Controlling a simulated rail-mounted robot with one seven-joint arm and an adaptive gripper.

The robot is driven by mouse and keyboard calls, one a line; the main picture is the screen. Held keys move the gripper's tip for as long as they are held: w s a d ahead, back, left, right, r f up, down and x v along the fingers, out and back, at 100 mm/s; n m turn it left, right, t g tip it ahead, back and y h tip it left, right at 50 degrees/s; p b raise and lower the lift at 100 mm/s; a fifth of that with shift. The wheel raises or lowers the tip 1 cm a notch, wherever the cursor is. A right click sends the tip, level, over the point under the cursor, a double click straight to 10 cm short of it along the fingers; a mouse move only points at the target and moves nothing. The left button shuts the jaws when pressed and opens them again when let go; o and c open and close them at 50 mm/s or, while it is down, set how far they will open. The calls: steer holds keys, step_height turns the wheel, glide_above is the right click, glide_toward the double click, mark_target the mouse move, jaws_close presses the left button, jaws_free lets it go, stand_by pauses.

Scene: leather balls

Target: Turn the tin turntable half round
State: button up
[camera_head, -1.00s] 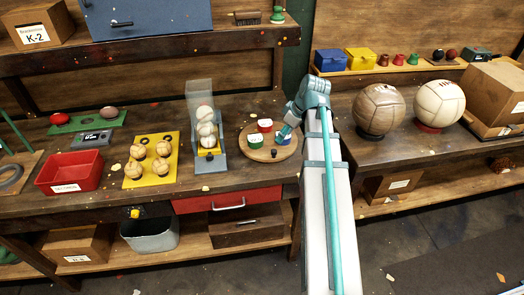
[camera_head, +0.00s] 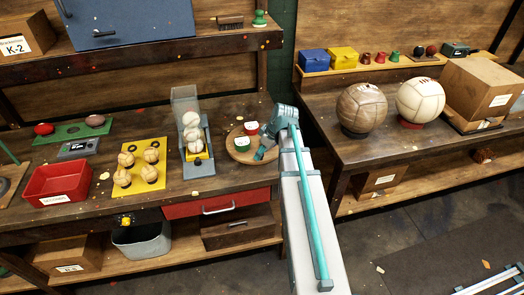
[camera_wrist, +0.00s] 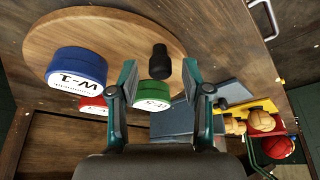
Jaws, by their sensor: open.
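The turntable (camera_head: 236,154) is a round wooden disc on the left bench; its bare top fills much of the wrist view (camera_wrist: 110,28). It carries a red tin (camera_head: 251,127), a green tin (camera_head: 241,142) and a blue tin (camera_wrist: 75,67) marked W-1. The blue tin is hard to make out in the head view. A black knob (camera_wrist: 161,62) stands up near the disc's rim. My gripper (camera_wrist: 160,76) is open, its fingers apart on either side of the knob in the wrist view; I cannot tell whether they touch it. In the head view my gripper (camera_head: 265,151) is over the disc's front right.
A ball rack (camera_head: 193,140) stands left of the turntable, with a yellow board (camera_head: 140,168) of small balls and a red bin (camera_head: 57,183) further left. Two large balls (camera_head: 362,108) sit on the right bench. A red drawer (camera_head: 218,205) is below the turntable.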

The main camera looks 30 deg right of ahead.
steer(key=shift+f, duration=0.15)
jaws_close()
stand_by(0.7)
